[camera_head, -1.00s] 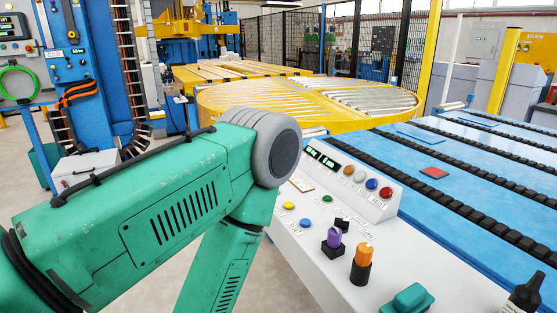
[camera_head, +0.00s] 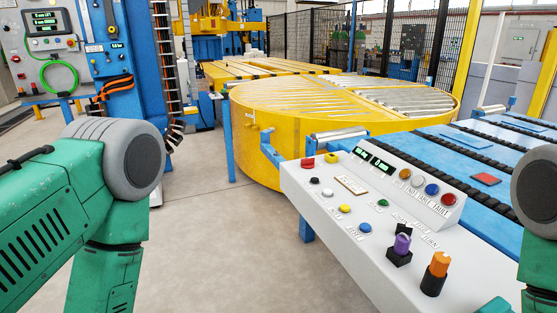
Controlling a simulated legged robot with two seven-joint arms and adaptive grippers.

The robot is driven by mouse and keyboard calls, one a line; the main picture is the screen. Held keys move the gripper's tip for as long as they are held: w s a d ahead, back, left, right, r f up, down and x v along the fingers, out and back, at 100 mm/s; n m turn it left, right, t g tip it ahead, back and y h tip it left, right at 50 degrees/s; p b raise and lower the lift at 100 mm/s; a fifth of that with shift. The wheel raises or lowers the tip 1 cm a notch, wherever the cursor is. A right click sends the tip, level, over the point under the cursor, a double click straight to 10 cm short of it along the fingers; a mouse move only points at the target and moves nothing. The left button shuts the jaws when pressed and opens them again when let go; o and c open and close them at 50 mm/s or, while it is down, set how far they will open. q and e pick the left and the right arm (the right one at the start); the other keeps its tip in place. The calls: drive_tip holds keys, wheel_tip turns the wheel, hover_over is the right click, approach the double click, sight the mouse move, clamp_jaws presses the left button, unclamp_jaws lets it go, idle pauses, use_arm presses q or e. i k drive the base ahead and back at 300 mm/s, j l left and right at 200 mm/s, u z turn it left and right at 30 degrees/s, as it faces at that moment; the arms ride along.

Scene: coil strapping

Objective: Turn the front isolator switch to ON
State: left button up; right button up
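A white sloped control console (camera_head: 345,215) stands at lower right. On its front part are a purple rotary knob (camera_head: 402,243) and an orange rotary knob (camera_head: 437,268), each on a black base. I cannot tell which control is the front isolator switch, and I cannot read any ON mark. My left arm comes in at the left and my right arm shows at the right edge. Both grippers are out of the picture.
The console carries several buttons, lamps and a small display (camera_head: 372,160). A teal item (camera_head: 494,305) is cut off at the bottom. Behind is a yellow round turntable (camera_head: 300,115); a blue strapped conveyor (camera_head: 470,160) lies right. A grey panel (camera_head: 45,40) stands far left. Floor at centre is clear.

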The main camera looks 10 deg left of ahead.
sight(309, 162)
drive_tip(key=i, duration=0.4)
drive_tip(key=k+z, duration=0.1)
drive_tip(key=k, duration=0.45)
drive_tip(key=i+j+z, duration=0.2)
drive_tip(key=z, duration=0.3)
drive_tip(key=i+j+z, duration=0.2)
drive_tip(key=z, duration=0.25)
drive_tip(key=i+j+z, duration=0.1)
drive_tip(key=j+z, duration=0.4)
drive_tip(key=i+l, duration=0.05)
drive_tip(key=l, duration=0.05)
